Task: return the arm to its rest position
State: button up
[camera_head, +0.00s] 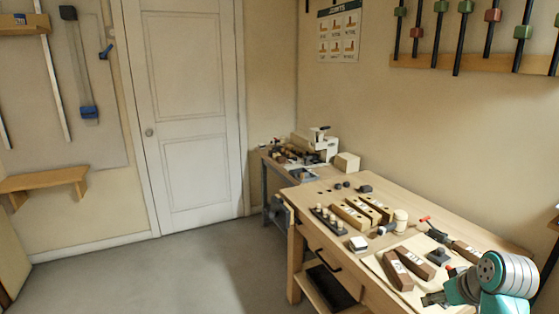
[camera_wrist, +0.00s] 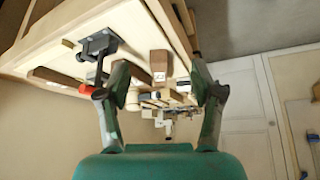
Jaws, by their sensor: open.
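My gripper (camera_wrist: 160,78) shows in the wrist view with its two dark green fingers spread apart and nothing between them. In the head view my teal and grey arm is at the bottom right, over the near right end of the wooden workbench (camera_head: 330,198). The gripper end (camera_head: 436,297) points left there, low beside two dark brown wooden blocks, and is partly cut off from clear view. The wrist view shows the bench upside down, with a wooden block (camera_wrist: 159,62) seen beyond the fingers. I cannot tell whether the gripper touches anything.
Dark brown blocks (camera_head: 397,270), light wooden blocks (camera_head: 350,216), a mallet (camera_head: 400,219) and a dark clamp-like tool (camera_head: 438,257) lie on the bench. A second bench with a white machine (camera_head: 314,144) stands behind. Clamps (camera_head: 491,22) hang on the right wall. The floor (camera_head: 170,275) at left is clear.

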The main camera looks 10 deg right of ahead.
jog(key=s+a+f+t, duration=0.2)
jog(key=s+a+f, duration=0.4)
jog(key=f, duration=0.4)
jog(key=s+a+f+t, duration=0.1)
jog(key=s+a+f, duration=0.3)
jog(key=a+f, duration=0.45)
jog(key=s+a+f+t+h, duration=0.1)
jog(key=s+a+f, duration=0.15)
jog(key=s, duration=0.45)
jog(key=s+a+f+t, duration=0.1)
jog(key=s+a, duration=0.2)
jog(key=s, duration=0.3)
jog(key=s+a+r+t, duration=0.1)
jog(key=s+a+r, duration=0.1)
jog(key=s+r, duration=0.4)
jog(key=s+a+r+t+y, duration=0.1)
jog(key=s+r, duration=0.6)
jog(key=s, duration=0.8)
jog(key=a+t, duration=0.1)
jog(key=a, duration=0.1)
jog(key=shift+a+n+t, duration=0.3)
jog(key=shift+a, duration=0.05)
jog(key=shift+o, duration=0.5)
jog(key=shift+s+f, duration=0.1)
jog(key=shift+s, duration=0.05)
